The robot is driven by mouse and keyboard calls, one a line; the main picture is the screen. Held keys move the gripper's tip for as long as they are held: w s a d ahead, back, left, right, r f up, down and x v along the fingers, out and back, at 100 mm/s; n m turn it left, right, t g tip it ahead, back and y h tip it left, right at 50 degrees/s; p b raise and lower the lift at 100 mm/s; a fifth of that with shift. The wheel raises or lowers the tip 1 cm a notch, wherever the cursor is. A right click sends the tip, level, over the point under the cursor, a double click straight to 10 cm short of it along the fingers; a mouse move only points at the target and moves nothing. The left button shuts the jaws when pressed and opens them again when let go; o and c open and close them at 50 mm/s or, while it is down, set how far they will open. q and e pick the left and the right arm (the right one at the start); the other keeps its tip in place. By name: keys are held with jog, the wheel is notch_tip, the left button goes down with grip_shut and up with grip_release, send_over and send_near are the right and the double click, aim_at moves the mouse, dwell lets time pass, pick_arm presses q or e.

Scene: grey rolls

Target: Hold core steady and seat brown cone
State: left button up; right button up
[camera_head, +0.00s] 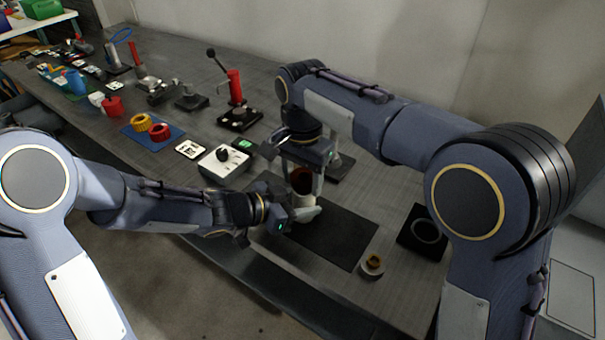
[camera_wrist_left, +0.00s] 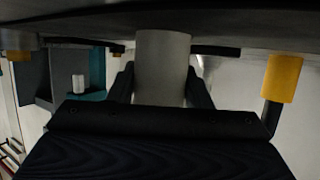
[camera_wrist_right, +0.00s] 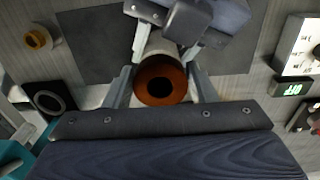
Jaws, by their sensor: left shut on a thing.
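A pale grey core (camera_head: 304,200) stands above the dark mat in the head view, and my left gripper (camera_head: 303,213) is shut on it. In the left wrist view the core (camera_wrist_left: 163,68) is a plain grey cylinder between the two fingers. The brown cone (camera_head: 302,179) is at the core's upper end; the right wrist view looks into its dark round opening (camera_wrist_right: 160,83). My right gripper (camera_wrist_right: 161,80) has one finger on each side of the cone, close to its rim. Whether those fingers touch it is unclear. The joint between cone and core is hidden.
A dark mat (camera_head: 340,240) lies below the grippers. A small holder with a yellow-brown ring (camera_head: 373,263) and a black square with a pale ring (camera_head: 425,231) stand to the right. A white box with a black knob (camera_head: 224,162) and a red-handled press (camera_head: 236,90) stand left and behind.

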jog(key=o, duration=0.4)
notch_tip(320, 180, up, 12)
jog(key=shift+r, duration=0.1)
dwell(0.4)
dwell(0.3)
